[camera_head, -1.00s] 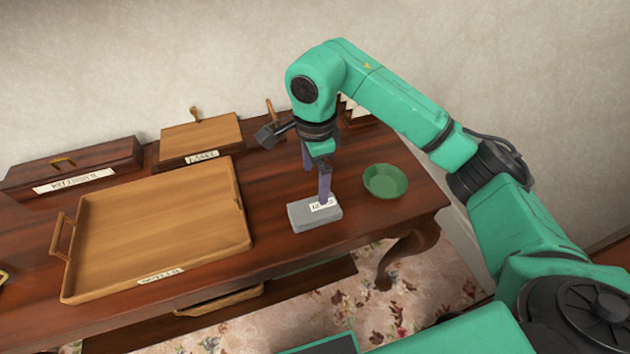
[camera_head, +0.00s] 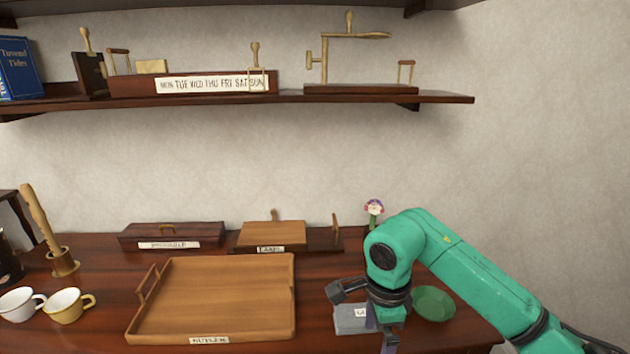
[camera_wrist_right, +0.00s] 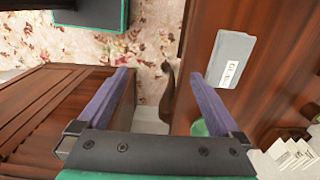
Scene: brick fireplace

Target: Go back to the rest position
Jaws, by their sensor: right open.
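My right gripper (camera_head: 382,333) is open and empty, low at the front of the table beside a grey labelled block (camera_head: 350,318), partly covering it in the head view. In the right wrist view the two purple fingers of this gripper (camera_wrist_right: 159,74) are spread wide with nothing between them. The grey block (camera_wrist_right: 231,58) lies on the table, apart from the fingers and to their right. Carpet and the table edge show past the fingertips. My left gripper is in neither current view.
A green bowl (camera_head: 433,303) stands right of the arm. A wooden tray (camera_head: 137,328) fills the table's middle. Two cups, a white one (camera_head: 20,304) and a yellow one (camera_head: 69,305), stand at left. A loaded shelf (camera_head: 440,98) runs above. Open wall lies at right.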

